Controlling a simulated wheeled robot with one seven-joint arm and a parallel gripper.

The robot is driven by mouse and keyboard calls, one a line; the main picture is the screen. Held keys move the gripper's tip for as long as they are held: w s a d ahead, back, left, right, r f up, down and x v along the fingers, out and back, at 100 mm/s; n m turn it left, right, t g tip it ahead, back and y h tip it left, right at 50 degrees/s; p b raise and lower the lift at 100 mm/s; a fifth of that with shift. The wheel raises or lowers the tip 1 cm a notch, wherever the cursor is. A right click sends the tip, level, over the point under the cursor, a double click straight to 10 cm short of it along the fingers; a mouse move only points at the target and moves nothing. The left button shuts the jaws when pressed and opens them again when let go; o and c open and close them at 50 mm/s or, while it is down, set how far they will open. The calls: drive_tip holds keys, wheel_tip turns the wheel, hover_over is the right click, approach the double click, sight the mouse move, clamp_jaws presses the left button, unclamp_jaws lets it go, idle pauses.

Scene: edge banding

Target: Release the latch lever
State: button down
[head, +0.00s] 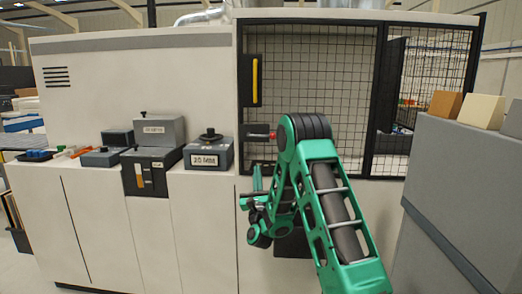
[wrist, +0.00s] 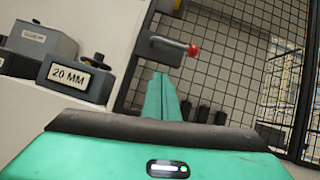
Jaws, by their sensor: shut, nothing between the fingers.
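The latch lever (head: 259,134) is a short dark bar with a red knob, on the frame at the left edge of the mesh door. In the wrist view the lever (wrist: 166,46) points right, its red knob (wrist: 193,50) at the free end.
The mesh door (head: 340,70) has a yellow handle (head: 255,80) above the lever. A grey block labelled 20 MM (head: 208,154) sits on the ledge left of the lever and also shows in the wrist view (wrist: 78,76). A grey cabinet (head: 465,190) stands at right.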

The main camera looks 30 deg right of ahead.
drive_tip(key=m+h, duration=0.1)
drive_tip(key=s+d+m+h, duration=0.1)
drive_tip(key=f+m+g, duration=0.1)
drive_tip(key=m, duration=0.1)
drive_tip(key=shift+s+d+h, duration=0.25)
drive_tip(key=shift+d+h, duration=0.05)
drive_tip(key=shift+h, duration=0.1)
drive_tip(key=shift+r, duration=0.1)
approach(261, 135)
drive_tip(key=w+d, duration=0.4)
drive_tip(key=d, duration=0.1)
drive_tip(key=shift+w+a+r, duration=0.15)
drive_tip(key=shift+r, duration=0.65)
